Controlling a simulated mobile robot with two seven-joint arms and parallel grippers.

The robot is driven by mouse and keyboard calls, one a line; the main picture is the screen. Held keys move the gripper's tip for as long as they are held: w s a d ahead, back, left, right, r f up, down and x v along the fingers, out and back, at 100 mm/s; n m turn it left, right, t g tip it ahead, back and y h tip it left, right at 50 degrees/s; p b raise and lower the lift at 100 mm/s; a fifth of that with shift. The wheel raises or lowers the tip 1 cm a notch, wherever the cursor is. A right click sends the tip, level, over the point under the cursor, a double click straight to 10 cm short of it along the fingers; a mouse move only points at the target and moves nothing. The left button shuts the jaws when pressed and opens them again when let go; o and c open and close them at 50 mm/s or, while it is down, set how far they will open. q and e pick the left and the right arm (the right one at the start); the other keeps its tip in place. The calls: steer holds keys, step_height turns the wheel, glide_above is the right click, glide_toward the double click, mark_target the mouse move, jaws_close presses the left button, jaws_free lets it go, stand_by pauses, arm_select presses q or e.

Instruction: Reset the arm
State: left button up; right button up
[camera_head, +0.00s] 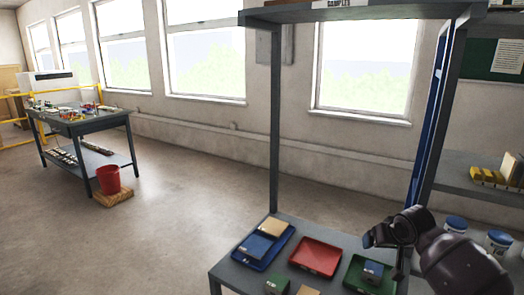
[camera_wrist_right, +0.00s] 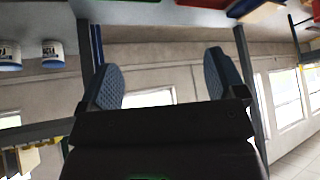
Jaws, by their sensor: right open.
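My right arm comes in from the right in the head view, with its gripper (camera_head: 370,239) above the right part of the grey shelf table, near the green tray (camera_head: 354,274). In the right wrist view, the two blue-grey fingers of this gripper (camera_wrist_right: 162,72) stand wide apart with nothing between them. That view is upside down, with the windows and wall behind the fingers. My left gripper is in neither view.
The grey table (camera_head: 236,275) bears a blue tray (camera_head: 246,261) with blocks, a red tray (camera_head: 316,268) and loose blocks. A post (camera_head: 275,120) stands left of my arm. Lidded jars (camera_head: 455,224) are close on the right. A red bucket (camera_head: 108,180) stands far left.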

steer(key=s+a+f+n+t+y, duration=0.2)
steer(key=s+a+f+n+t, duration=0.15)
steer(key=a, duration=0.25)
steer(key=s+a+f+t, duration=0.1)
steer(key=s+f+t, duration=0.1)
steer(key=s, duration=0.7)
steer(key=s+a+f+n+t, duration=0.1)
steer(key=s+f, duration=0.4)
steer(key=s, duration=0.4)
steer(key=shift+s+t, duration=0.2)
steer(key=shift+t, duration=0.15)
steer(key=s+f+g, duration=0.1)
steer(key=s+f, duration=0.2)
steer(key=s, duration=0.2)
steer(key=s+d+f+m+g+h, duration=0.1)
steer(key=s+f, duration=0.2)
steer(key=s, duration=0.3)
steer(key=s+f+m+g+h, duration=0.1)
steer(key=s+f, duration=0.2)
steer(key=s, duration=0.3)
steer(key=shift+s+d+f+m, duration=0.2)
steer(key=shift+d+f+m, duration=0.05)
steer(key=shift+d+f, duration=0.05)
steer(key=shift+c, duration=0.3)
